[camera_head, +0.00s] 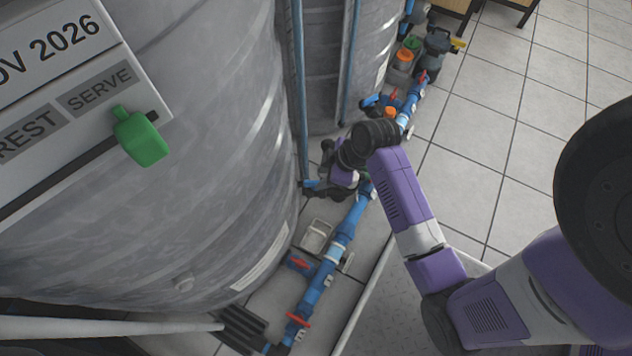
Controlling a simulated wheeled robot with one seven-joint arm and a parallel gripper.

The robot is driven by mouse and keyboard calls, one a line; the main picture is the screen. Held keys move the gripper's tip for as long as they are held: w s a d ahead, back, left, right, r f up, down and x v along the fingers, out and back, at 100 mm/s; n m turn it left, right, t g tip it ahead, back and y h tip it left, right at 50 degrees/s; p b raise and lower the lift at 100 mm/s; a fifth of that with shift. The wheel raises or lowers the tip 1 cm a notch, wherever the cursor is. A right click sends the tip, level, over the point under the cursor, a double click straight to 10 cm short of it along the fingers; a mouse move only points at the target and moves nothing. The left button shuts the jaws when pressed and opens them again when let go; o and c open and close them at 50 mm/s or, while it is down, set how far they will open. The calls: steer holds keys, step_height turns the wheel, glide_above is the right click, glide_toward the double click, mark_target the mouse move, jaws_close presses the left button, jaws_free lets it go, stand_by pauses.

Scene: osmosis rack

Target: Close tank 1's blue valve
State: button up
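A large grey tank (190,200) fills the left of the view; I see no number on it. A second grey tank (340,60) stands behind it. My purple and black gripper (318,188) is low beside the large tank's right side, where blue fittings (309,183) show. The tips are small and dark, so I cannot tell whether they are open, shut or touching a fitting. The valve handle there is not clearly visible. A blue pipe (343,237) runs along the floor below my gripper, with red handles (299,262) (298,320) near its lower part.
The tiled floor (490,130) at right is open.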

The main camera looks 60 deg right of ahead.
mark_target(315, 181)
steer(key=d+f+b, duration=0.1)
steer(key=w+d+f+n+y+b, duration=0.1)
steer(key=d, duration=0.1)
steer(key=shift+g, duration=0.3)
steer(key=b+x, duration=0.4)
steer(key=x, duration=0.3)
steer(key=shift+a+f, duration=0.1)
steer(key=shift+f, duration=0.05)
steer(key=shift+c, duration=0.2)
jaws_close()
